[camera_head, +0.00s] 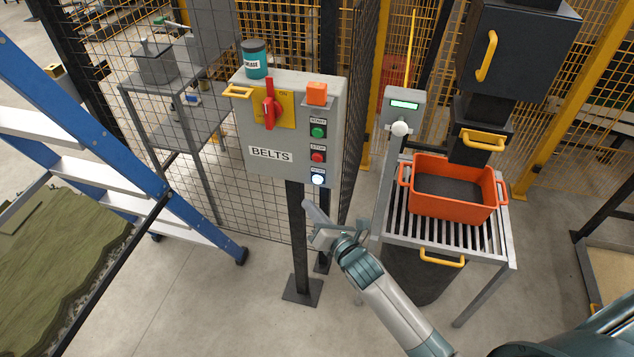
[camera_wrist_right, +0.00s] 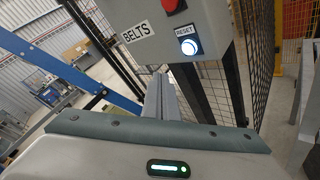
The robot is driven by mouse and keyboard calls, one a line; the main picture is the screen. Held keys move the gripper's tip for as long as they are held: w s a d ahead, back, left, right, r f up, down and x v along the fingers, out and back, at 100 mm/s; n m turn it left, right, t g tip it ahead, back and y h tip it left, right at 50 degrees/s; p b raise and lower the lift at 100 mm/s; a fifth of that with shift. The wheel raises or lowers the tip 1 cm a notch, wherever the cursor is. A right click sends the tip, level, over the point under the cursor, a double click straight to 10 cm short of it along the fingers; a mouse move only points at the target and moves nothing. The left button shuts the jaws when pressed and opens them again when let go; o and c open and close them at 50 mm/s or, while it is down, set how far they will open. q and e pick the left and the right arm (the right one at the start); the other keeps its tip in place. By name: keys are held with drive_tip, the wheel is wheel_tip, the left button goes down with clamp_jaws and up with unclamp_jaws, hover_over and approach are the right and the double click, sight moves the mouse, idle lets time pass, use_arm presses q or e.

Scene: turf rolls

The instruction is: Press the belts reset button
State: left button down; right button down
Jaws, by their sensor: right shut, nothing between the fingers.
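The grey BELTS control box (camera_head: 285,135) stands on a dark post. Its lit white reset button (camera_head: 318,179) is the lowest in a column, below a red button (camera_head: 318,157) and a green button (camera_head: 318,132). My right gripper (camera_head: 308,206) is shut and empty, just below the box and the reset button, apart from both. In the right wrist view the reset button (camera_wrist_right: 189,46) glows under a RESET label, up and to the right of the shut fingers (camera_wrist_right: 160,88). My left gripper is not in view.
A red rotary switch (camera_head: 269,104) and a teal can (camera_head: 255,59) are on the box. An orange crate (camera_head: 452,208) sits on a slatted stand at the right. A blue stepladder (camera_head: 100,150) stands at the left. Mesh fencing (camera_head: 225,200) runs behind the box.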

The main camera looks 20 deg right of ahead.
drive_tip(key=shift+w+d+b, duration=0.2)
drive_tip(key=shift+w+d, duration=0.35)
drive_tip(key=shift+w, duration=0.25)
drive_tip(key=shift+w+d+b, duration=0.25)
drive_tip(key=shift+w+d, duration=0.25)
drive_tip(key=shift+w, duration=0.25)
drive_tip(key=shift+w+d+b, duration=0.2)
drive_tip(key=shift+w+d, duration=0.35)
drive_tip(key=shift+w, duration=0.25)
drive_tip(key=shift+w+d, duration=0.5)
drive_tip(key=shift+w, duration=0.2)
idle(1.4)
drive_tip(key=shift+s+a+p, duration=0.35)
drive_tip(key=shift+s+a, duration=0.15)
drive_tip(key=shift+s, duration=0.2)
idle(0.3)
drive_tip(key=s+a, duration=0.1)
drive_tip(key=s, duration=0.1)
drive_tip(key=s+a+p, duration=0.1)
drive_tip(key=s+a, duration=0.1)
drive_tip(key=shift+s+p, duration=0.1)
drive_tip(key=shift+p, duration=0.2)
